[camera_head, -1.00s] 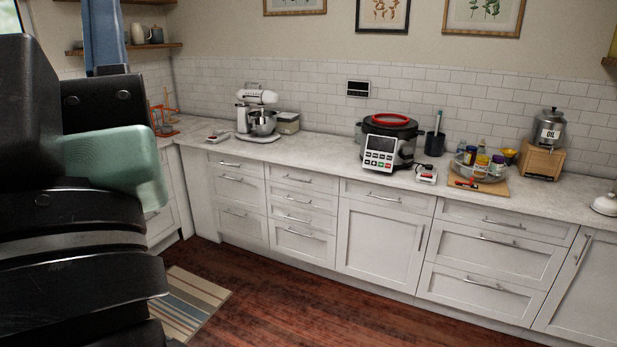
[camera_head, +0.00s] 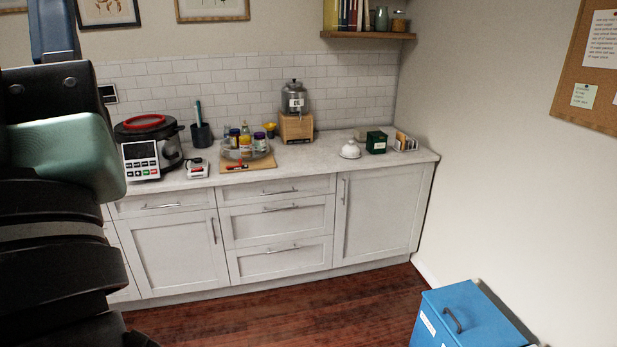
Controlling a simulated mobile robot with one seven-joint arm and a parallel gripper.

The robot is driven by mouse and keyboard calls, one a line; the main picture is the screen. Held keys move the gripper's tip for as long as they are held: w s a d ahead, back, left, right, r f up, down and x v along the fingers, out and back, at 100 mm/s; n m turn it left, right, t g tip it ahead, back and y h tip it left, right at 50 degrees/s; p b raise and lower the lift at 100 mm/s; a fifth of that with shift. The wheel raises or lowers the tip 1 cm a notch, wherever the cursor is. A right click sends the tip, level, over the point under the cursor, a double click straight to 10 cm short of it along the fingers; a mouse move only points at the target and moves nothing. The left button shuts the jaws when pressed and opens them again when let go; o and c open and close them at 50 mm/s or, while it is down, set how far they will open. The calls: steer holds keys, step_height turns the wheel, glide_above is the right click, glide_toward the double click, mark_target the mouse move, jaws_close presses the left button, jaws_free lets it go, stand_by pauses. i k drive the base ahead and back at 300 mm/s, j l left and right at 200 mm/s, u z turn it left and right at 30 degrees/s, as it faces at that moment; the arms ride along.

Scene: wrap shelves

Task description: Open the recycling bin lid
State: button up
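A blue bin (camera_head: 455,324) stands on the floor at the lower right, close to the right wall, and the frame's bottom edge cuts it off. Its flat blue lid (camera_head: 482,318) lies closed on top, with a dark curved handle (camera_head: 452,320) near its left side. White labels show on the bin's front. My arm fills the left edge of the view, well apart from the bin. My gripper's fingertips are not in view.
A white cabinet run with a counter (camera_head: 305,166) stands along the back wall, bearing a cooker (camera_head: 148,148), a drink dispenser (camera_head: 295,110) and jars. A shelf (camera_head: 367,35) and a corkboard (camera_head: 590,70) hang on the walls. The wooden floor (camera_head: 290,318) between cabinets and bin is clear.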

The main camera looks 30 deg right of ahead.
mark_target(472, 319)
steer(key=i+l+z, duration=0.1)
steer(key=z, duration=0.35)
steer(key=i+l+z, duration=0.1)
steer(key=z, duration=0.3)
steer(key=i+z, duration=0.1)
steer(key=z, duration=0.35)
steer(key=i+z, duration=0.1)
steer(key=z, duration=0.3)
steer(key=i+j+z, duration=0.2)
steer(key=i+z, duration=0.25)
steer(key=i+j+z, duration=0.3)
steer(key=z, duration=0.15)
steer(key=i+j+z, duration=0.45)
steer(key=i+j, duration=0.2)
steer(key=j, duration=0.2)
steer(key=i+j, duration=0.2)
steer(key=j, duration=0.15)
steer(key=i+j, duration=0.2)
steer(key=j, duration=0.2)
